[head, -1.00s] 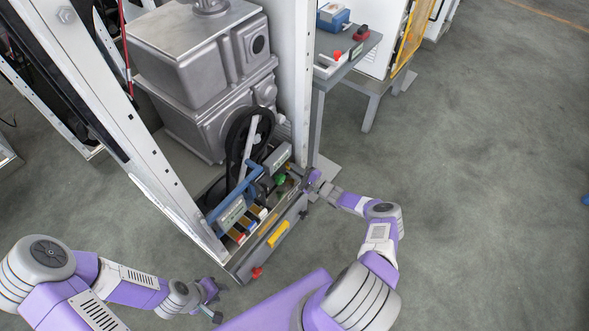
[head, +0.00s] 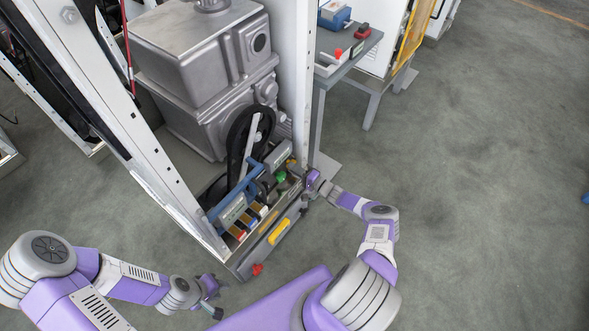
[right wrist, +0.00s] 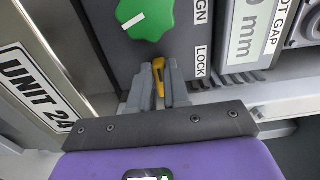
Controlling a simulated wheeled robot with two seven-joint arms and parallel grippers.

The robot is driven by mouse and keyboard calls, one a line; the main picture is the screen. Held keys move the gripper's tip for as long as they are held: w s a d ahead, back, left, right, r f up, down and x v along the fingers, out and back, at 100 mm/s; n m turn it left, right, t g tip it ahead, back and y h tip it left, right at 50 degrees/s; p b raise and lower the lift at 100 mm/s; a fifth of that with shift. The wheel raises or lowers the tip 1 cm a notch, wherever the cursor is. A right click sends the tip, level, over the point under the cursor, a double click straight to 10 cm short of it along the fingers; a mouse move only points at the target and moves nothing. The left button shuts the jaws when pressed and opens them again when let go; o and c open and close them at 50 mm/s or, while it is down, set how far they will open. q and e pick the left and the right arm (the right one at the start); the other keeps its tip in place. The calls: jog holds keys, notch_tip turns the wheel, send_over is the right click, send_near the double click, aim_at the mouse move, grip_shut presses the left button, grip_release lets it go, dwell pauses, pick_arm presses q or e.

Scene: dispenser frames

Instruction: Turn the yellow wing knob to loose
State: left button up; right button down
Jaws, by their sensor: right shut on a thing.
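The yellow wing knob (right wrist: 158,74) is on the dark panel just below the green knob (right wrist: 146,16) in the right wrist view. My right gripper (right wrist: 160,70) is shut on it, one grey finger on each side. In the head view my right gripper (head: 305,186) is at the right end of the dispenser unit, and I cannot make out the wing knob there. My left gripper (head: 217,296) hangs empty with its fingers apart, in front of the unit at the lower left.
The labels ALIGN and LOCK (right wrist: 201,61) are partly visible right of the knob. The unit's front has a yellow handle (head: 279,231) and a red knob (head: 257,269). A white frame post (head: 303,80) rises behind my right gripper. The floor to the right is open.

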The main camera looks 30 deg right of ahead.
dwell(0.4)
jog(key=c, duration=1.4)
grip_release()
jog(key=shift+s, duration=0.1)
jog(key=p+v, duration=0.2)
jog(key=v, duration=0.5)
jog(key=shift+s+d, duration=0.1)
jog(key=shift+s, duration=0.15)
